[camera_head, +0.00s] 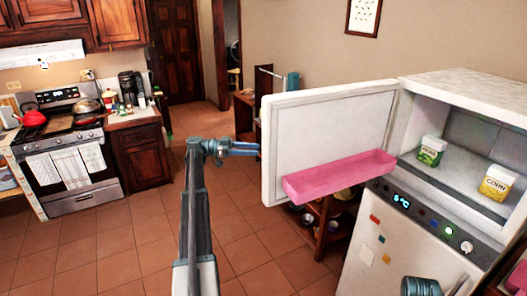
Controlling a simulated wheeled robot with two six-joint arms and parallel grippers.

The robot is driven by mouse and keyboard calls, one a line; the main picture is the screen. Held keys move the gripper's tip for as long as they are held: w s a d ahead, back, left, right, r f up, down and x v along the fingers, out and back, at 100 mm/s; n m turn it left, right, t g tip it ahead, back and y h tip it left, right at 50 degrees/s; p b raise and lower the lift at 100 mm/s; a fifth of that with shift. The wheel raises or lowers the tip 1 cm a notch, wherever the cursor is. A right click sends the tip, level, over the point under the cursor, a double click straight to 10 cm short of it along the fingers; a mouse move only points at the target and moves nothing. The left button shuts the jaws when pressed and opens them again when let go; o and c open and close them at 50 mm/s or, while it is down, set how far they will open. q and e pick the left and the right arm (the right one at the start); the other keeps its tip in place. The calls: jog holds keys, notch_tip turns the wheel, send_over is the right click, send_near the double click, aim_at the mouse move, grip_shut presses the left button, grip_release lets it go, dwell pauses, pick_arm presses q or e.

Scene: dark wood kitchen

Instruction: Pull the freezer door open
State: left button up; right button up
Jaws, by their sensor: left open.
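The white freezer door (320,128) stands wide open, swung out to the left of the compartment, with its inner face and a pink door shelf (340,176) showing. The open freezer compartment (470,140) holds a green and white box (431,151) and a yellow box (496,183). My left gripper (252,149) is open and empty, its fingers pointing right at the door's free edge. I cannot tell whether they touch it. Part of my right arm shows at the bottom right; its fingers are not clear. The door's outer face is hidden.
Below the freezer is a control panel (424,217) with a lit display, above a lower door (398,252) with small magnets. A wooden rack (327,228) stands behind the open door. A stove (66,155) and counter are at the far left. The tiled floor between is clear.

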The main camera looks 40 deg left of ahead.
pick_arm(q)
jog(key=v, duration=0.8)
dwell(0.4)
